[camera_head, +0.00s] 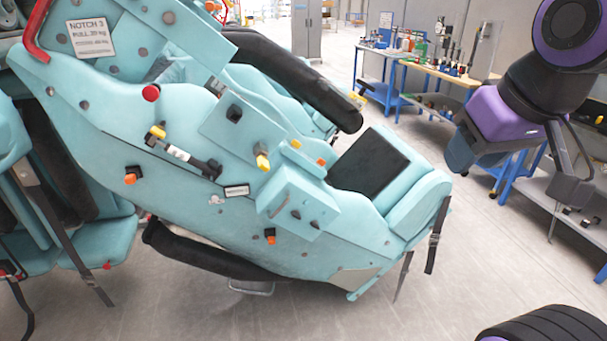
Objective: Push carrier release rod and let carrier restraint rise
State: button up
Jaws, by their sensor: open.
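The teal coaster carrier (225,165) fills the left and middle of the head view, its seat tilted. A black padded restraint bar (300,85) slopes down over the seat from upper left to right. Several knobs and rods stick out of the carrier's side: a red knob (150,93), a yellow-tipped rod (262,161), an orange-tipped rod (131,177) and another orange-tipped one (270,238). I cannot tell which is the release rod. My gripper (573,210) is at the right, open and empty, pointing down, well apart from the carrier.
A black padded bar (205,258) runs low along the carrier. A sign (92,37) reads "NOTCH 3". A slim cylinder (185,155) is on the side panel. Blue-framed workbenches (430,68) stand behind. Bare floor (420,295) lies between carrier and gripper.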

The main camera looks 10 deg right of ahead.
aim_at(150, 93)
jog(key=i+j, duration=0.35)
jog(key=j, duration=0.15)
jog(key=i+j, duration=0.35)
jog(key=j, duration=0.15)
jog(key=u, duration=0.05)
